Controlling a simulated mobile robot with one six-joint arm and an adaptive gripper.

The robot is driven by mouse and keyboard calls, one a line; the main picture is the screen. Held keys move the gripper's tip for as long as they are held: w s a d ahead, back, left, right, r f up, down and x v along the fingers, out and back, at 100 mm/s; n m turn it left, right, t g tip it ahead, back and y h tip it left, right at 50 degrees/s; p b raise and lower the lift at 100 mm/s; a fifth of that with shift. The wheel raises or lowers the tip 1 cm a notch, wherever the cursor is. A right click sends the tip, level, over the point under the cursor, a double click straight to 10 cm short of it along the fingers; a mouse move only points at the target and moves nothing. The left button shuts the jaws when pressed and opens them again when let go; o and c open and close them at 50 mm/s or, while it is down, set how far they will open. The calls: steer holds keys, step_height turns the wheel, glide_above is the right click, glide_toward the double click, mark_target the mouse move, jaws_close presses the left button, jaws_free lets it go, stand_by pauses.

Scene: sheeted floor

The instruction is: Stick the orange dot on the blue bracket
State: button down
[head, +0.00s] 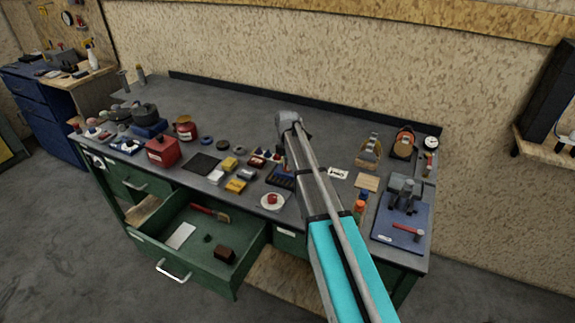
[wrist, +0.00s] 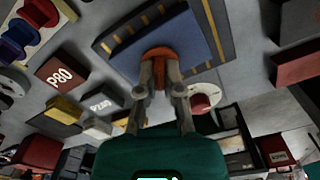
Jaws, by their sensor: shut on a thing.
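In the wrist view my gripper (wrist: 160,72) is shut on the orange dot (wrist: 158,53), whose rounded edge shows at the fingertips. The dot overlaps the near edge of a flat blue piece (wrist: 195,42), which appears to be the blue bracket. I cannot tell whether dot and bracket touch. The blue piece lies over a dark, yellow-marked tray (wrist: 225,22). In the head view the dark tray (head: 281,180) is partly covered by my arm, and my fingertips and the dot are hidden or too small to make out.
A white plate with a red thing (wrist: 203,97) is close right of my fingers. A brown P80 block (wrist: 60,77) and other small blocks lie left. An open green drawer (head: 190,235) juts out below the bench (head: 230,105), whose back is clear. A blue board with a vise (head: 402,220) is right.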

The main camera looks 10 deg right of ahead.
steer(key=shift+f+b, duration=0.35)
stand_by(0.8)
steer(key=c, duration=0.7)
jaws_free()
steer(key=shift+r, duration=0.25)
